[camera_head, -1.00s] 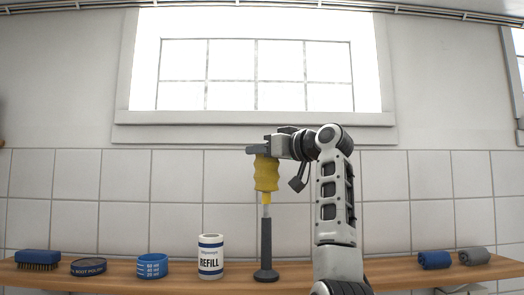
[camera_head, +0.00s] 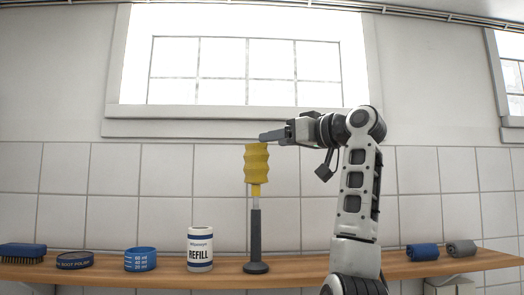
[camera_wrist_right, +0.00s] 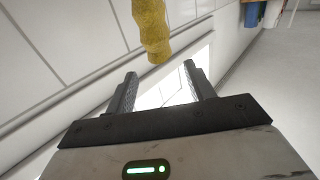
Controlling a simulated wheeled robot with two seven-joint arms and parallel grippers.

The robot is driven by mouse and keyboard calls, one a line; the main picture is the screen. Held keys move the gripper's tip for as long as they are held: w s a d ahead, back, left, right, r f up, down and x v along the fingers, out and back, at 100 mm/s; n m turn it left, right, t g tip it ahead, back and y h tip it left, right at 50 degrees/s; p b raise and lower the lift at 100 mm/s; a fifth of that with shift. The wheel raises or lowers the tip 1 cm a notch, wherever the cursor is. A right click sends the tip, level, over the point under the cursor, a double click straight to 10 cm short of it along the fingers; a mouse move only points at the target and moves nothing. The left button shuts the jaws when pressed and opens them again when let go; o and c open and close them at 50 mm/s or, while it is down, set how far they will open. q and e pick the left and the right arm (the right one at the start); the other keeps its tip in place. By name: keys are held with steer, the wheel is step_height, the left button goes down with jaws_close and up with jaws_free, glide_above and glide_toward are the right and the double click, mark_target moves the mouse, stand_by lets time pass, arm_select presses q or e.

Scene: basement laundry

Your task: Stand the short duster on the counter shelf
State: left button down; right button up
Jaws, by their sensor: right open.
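The short duster has a yellow ribbed head (camera_head: 257,165) on top and a dark grey handle with a round base (camera_head: 255,240). It stands upright on the wooden counter shelf (camera_head: 320,268). My right gripper (camera_head: 266,137) is open and empty, just right of the top of the yellow head. In the right wrist view the yellow head (camera_wrist_right: 151,28) lies beyond the open fingertips (camera_wrist_right: 160,72), apart from them. My left gripper is in neither view.
Left of the duster on the shelf stand a white refill canister (camera_head: 200,249), a blue measuring cup (camera_head: 140,259), a boot polish tin (camera_head: 75,260) and a blue brush (camera_head: 22,253). Rolled blue (camera_head: 422,252) and grey cloths (camera_head: 461,248) lie at the right. A tiled wall and window are behind.

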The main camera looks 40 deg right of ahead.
steer(key=shift+s+d+b, duration=0.15)
steer(key=shift+s+b, duration=0.15)
steer(key=shift+s, duration=1.4)
